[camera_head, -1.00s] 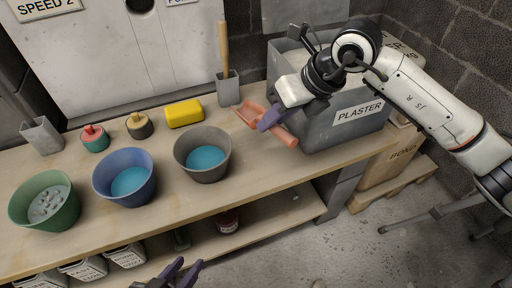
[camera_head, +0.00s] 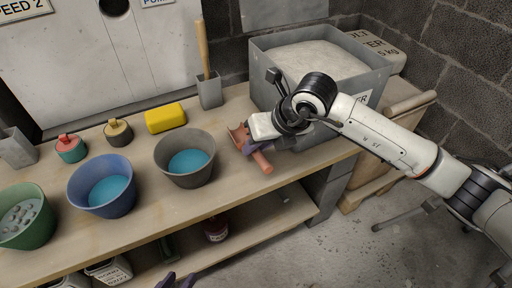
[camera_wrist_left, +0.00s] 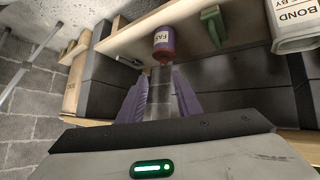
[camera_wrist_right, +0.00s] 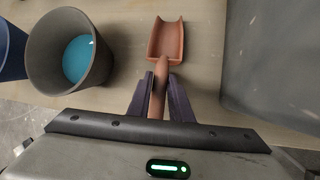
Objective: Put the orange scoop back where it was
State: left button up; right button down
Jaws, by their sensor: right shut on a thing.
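The orange scoop (camera_head: 263,162) is at the bench's right part, between the grey bucket (camera_head: 166,160) and the plaster bin (camera_head: 270,81). My right gripper (camera_head: 250,145) is shut on the scoop's handle. In the right wrist view the scoop's open tray (camera_wrist_right: 166,40) points away from the fingers (camera_wrist_right: 161,82). I cannot tell whether the scoop touches the bench. My left gripper (camera_head: 177,281) is low, in front of the bench, mostly out of the head view. In the left wrist view its fingers (camera_wrist_left: 161,80) are apart and empty.
A blue bucket (camera_head: 78,188), a green bucket (camera_head: 22,235), a yellow sponge (camera_head: 165,118) and a grey holder (camera_head: 210,92) with a wooden handle stand on the bench (camera_head: 135,225).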

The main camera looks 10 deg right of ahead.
jog(key=c, duration=1.6)
grip_release()
jog(key=shift+f, duration=0.1)
